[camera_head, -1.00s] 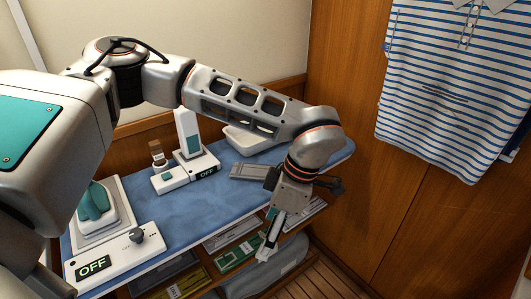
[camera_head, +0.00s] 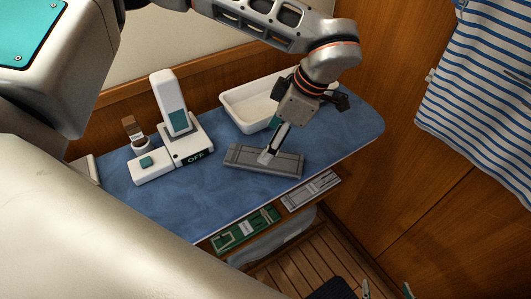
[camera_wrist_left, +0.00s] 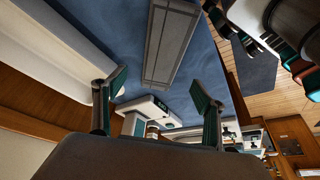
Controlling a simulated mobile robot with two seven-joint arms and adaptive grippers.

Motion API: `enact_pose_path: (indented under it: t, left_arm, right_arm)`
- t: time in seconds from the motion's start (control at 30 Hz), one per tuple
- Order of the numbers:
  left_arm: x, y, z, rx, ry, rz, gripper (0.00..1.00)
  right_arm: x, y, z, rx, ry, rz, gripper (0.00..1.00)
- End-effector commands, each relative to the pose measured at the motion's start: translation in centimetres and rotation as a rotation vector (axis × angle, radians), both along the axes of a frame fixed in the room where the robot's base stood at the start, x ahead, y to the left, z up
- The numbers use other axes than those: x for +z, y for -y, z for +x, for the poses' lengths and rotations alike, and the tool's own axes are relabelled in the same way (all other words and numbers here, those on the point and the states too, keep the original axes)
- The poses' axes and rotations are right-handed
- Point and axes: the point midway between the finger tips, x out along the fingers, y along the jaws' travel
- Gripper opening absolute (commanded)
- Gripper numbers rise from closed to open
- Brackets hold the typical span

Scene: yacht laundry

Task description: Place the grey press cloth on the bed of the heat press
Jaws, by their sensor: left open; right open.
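The grey press cloth (camera_head: 290,163) lies flat, a long folded strip, on the blue table cover. It also shows in the left wrist view (camera_wrist_left: 168,45). My left gripper (camera_head: 271,152) is open, its fingers over the cloth's middle in the head view; I cannot tell whether they touch it. Its two spread fingers show in the left wrist view (camera_wrist_left: 162,92), with the cloth beyond them. The white heat press (camera_head: 190,146) stands left of the cloth, its upper part raised, with an OFF display. My right gripper (camera_head: 386,290) is open at the bottom edge, only its fingertips visible.
An empty white tray (camera_head: 248,104) stands behind the cloth. A small brown-topped item (camera_head: 133,130) is beside the press. A shelf below holds a green packet (camera_head: 245,230). Striped shirts (camera_head: 485,90) hang at the right. The table's right end is clear.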

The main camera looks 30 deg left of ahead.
Motion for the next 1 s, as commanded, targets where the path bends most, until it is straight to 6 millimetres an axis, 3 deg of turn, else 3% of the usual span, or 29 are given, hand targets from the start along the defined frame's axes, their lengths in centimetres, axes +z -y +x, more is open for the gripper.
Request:
enact_pose_path:
  t: [0.43,0.77,0.93,1.0]
  left_arm:
    - [-5.2,-1.6,-0.6,0.000,-0.002,-0.001,0.71]
    - [-6.1,-1.9,-0.7,-0.001,0.000,-0.001,0.71]
    - [-6.0,-1.9,-0.7,0.000,0.000,-0.001,0.34]
    - [-6.0,-1.9,-0.7,-0.001,0.000,-0.001,0.34]
  right_arm:
    - [1.1,0.0,0.0,0.000,0.001,0.000,0.67]
    - [1.1,-0.1,0.0,0.000,0.002,0.001,0.67]
    - [1.1,-0.1,0.1,0.000,0.002,0.001,0.67]
    - [1.1,-0.1,0.1,0.000,0.002,0.001,0.67]
